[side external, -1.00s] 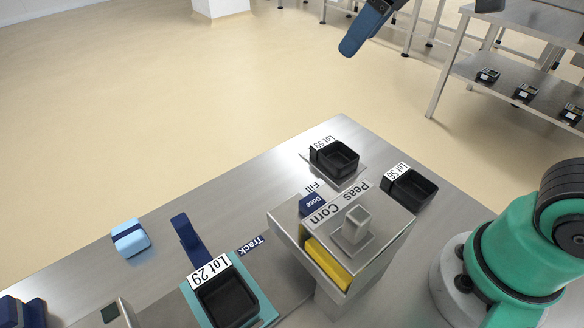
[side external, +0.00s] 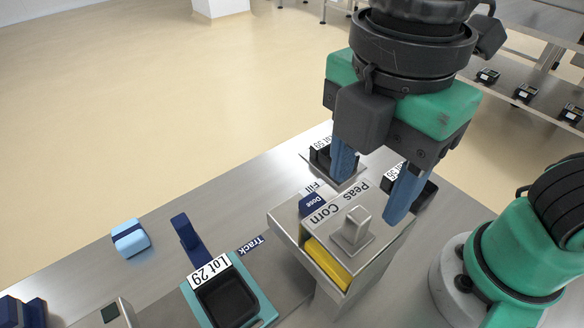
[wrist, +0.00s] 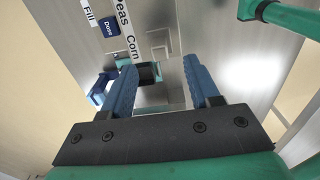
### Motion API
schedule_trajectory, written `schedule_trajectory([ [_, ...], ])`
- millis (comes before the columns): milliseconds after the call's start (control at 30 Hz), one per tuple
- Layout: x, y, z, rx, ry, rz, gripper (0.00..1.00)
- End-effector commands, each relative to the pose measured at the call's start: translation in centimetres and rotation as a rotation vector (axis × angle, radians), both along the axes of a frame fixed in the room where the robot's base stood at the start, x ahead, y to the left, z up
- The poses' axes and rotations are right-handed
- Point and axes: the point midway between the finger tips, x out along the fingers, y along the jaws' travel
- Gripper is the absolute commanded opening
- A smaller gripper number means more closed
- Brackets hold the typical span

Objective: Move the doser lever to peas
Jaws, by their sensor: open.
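The doser (side external: 385,233) is a grey metal box with a label strip reading Peas and Corn on top. Its lever (side external: 356,227) is a short grey upright knob, beside the word Corn; it also shows in the wrist view (wrist: 158,42). My gripper (side external: 369,200) is open and empty, its blue fingers pointing down above the doser top. In the side view the fingers are nearer the Peas end, one on each side of that end. In the wrist view the lever shows beyond the gap between the fingertips (wrist: 160,68).
A blue Dose button (side external: 312,204) and a yellow part (side external: 328,263) are on the doser. Black trays stand behind it, partly hidden by my fingers. A Lot 29 tray (side external: 228,300) sits in a teal holder at front, near a blue handle (side external: 188,236) and light-blue block (side external: 130,239).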

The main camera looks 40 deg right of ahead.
Motion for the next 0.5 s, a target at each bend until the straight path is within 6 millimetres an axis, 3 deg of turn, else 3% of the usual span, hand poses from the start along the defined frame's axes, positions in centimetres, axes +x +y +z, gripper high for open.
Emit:
schedule_trajectory([
  [300,0.0,0.0,-3.8,0.001,-0.001,-0.002,0.55],
  [500,0.0,0.0,-5.1,0.001,-0.001,-0.003,0.55],
])
